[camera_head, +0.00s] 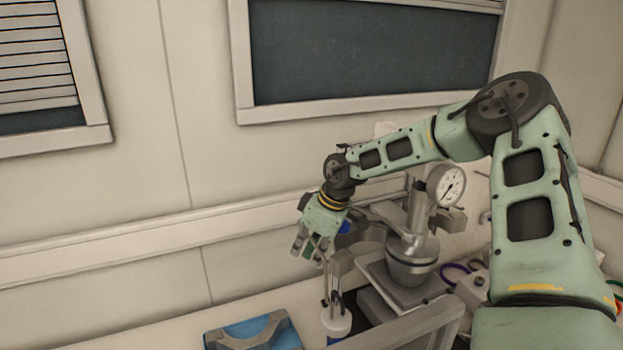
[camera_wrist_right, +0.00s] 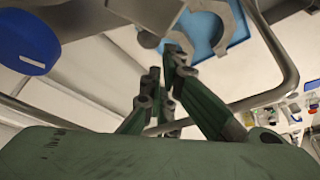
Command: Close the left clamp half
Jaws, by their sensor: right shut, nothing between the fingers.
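A grey metal reactor vessel (camera_head: 411,262) with a round dial gauge (camera_head: 446,186) stands right of my right gripper (camera_head: 312,256). A grey curved piece (camera_head: 367,233), perhaps a clamp half, sits left of the vessel, partly behind my wrist; its joint cannot be made out. A grey C-shaped clamp half (camera_head: 250,334) lies on a blue tray (camera_head: 285,338) at the lower left. It also shows at the top of the right wrist view (camera_wrist_right: 222,22). My right gripper is shut and empty, pointing down, left of the vessel. The left gripper is not in view.
A blue knob (camera_head: 344,227) sits just beside my right gripper. A slim stand with a white-and-blue base (camera_head: 336,322) is below it. A bent metal rail (camera_wrist_right: 290,75) runs close to the fingers in the wrist view. The wall is behind.

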